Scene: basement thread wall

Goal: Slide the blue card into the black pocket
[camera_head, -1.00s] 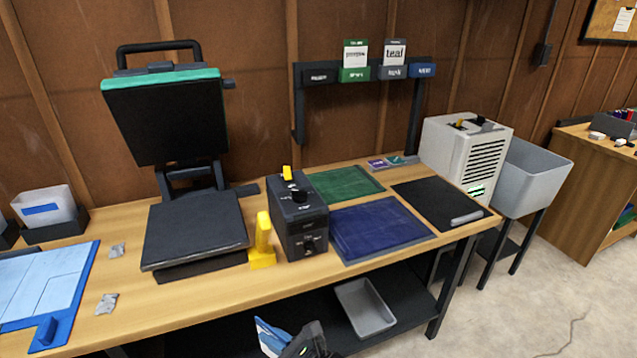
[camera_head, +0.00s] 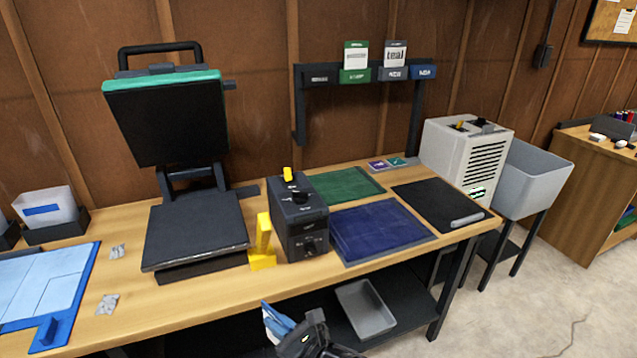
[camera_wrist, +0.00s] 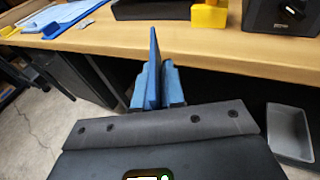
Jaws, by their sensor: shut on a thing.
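My gripper (camera_head: 284,326) is low in front of the bench's front edge in the head view. In the wrist view my gripper (camera_wrist: 156,92) has its blue fingers shut on the thin blue card (camera_wrist: 153,68), which stands edge-on to the camera. The card's face is not visible there. The black pocket (camera_head: 320,74) is the leftmost of the pockets on the dark wall rack, and no card shows above it. It is far above and behind my gripper.
Right of it are a green pocket (camera_head: 355,76) and a grey pocket (camera_head: 392,73), each with a card, and a blue pocket (camera_head: 422,71). A heat press (camera_head: 195,230), a dark control box (camera_head: 298,215) and a yellow stand (camera_head: 263,245) occupy the bench. A grey bin (camera_head: 366,308) sits below.

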